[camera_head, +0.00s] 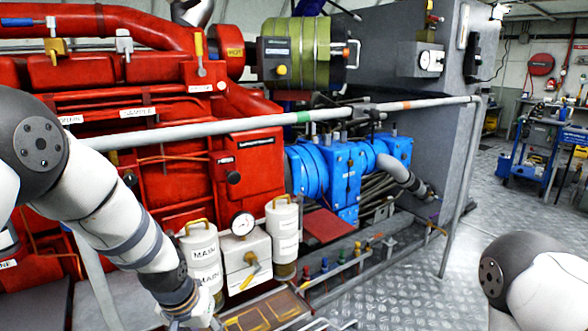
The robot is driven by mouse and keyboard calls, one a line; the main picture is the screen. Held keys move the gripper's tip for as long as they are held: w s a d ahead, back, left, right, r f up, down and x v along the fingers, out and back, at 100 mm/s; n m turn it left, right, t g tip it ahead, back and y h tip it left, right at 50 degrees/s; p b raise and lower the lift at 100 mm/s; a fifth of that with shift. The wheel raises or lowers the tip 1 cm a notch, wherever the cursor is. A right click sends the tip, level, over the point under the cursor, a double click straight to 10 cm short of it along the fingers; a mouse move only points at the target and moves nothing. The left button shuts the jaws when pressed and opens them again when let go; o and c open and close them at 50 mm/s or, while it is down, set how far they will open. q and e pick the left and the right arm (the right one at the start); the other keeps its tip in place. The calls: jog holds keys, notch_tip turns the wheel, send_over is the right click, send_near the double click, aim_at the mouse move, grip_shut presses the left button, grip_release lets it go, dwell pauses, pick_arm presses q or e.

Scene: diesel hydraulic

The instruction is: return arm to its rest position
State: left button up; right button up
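My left arm (110,220) comes in from the left and reaches down in front of the red engine (150,165). My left gripper (192,320) is at the bottom edge, below the white canister marked MAIN (203,258). Its fingers are mostly cut off by the frame, so I cannot tell if it is open or shut or holds anything. My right arm (545,285) shows only as a rounded white and dark link at the bottom right. My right gripper is out of view.
A grey handrail (270,121) runs across the engine front to a post at right. A pressure gauge (242,224) and a second white canister (283,232) stand close to my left gripper. Blue pump housings (340,170) sit behind. Metal floor (400,285) is clear at right.

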pick_arm(q)
jog(key=s+a+f+g, duration=0.1)
jog(key=s+f, duration=0.5)
jog(key=s, duration=0.4)
jog(key=s+a+f+g, duration=0.1)
jog(key=s+f+g, duration=0.1)
jog(key=s+f, duration=0.6)
jog(key=s+a+r, duration=0.1)
jog(key=s, duration=0.9)
jog(key=s+a+g, duration=0.1)
jog(key=s, duration=0.9)
jog(key=shift+s+a+r+n+g+y, duration=0.15)
jog(key=shift+a+r+n+g+y, duration=0.15)
jog(key=shift+r+n+y, duration=0.1)
jog(key=shift+f, duration=0.1)
